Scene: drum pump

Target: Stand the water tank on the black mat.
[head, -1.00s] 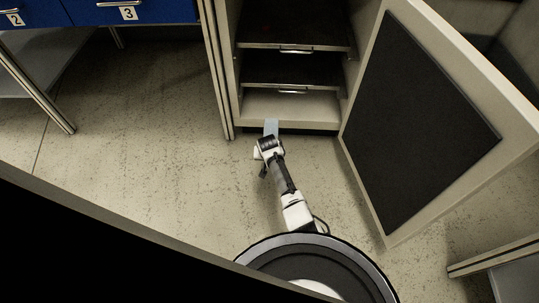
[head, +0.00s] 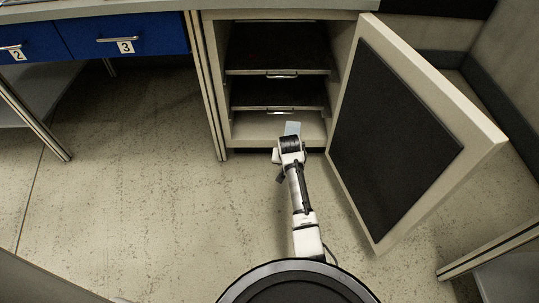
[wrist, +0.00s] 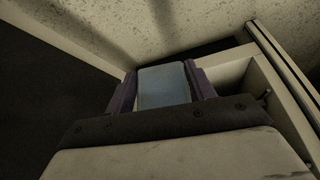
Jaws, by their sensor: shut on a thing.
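The water tank, as far as I can tell, is the pale blue block (head: 292,128) at the end of my gripper (head: 291,137). It is in front of the lower opening of the open cabinet, toward the right side. In the wrist view the block (wrist: 163,88) sits between the two purple fingers of my gripper (wrist: 160,70), which are shut on it. Its lower part is hidden by the gripper body. I cannot make out a black mat in either view.
The open cabinet has two dark pull-out shelves (head: 278,96) above a pale bottom (head: 255,127). Its door (head: 440,100), with a black inner panel (head: 390,130), stands open on the right. A bench with blue drawers (head: 130,35) is left. The floor (head: 140,200) at left is clear.

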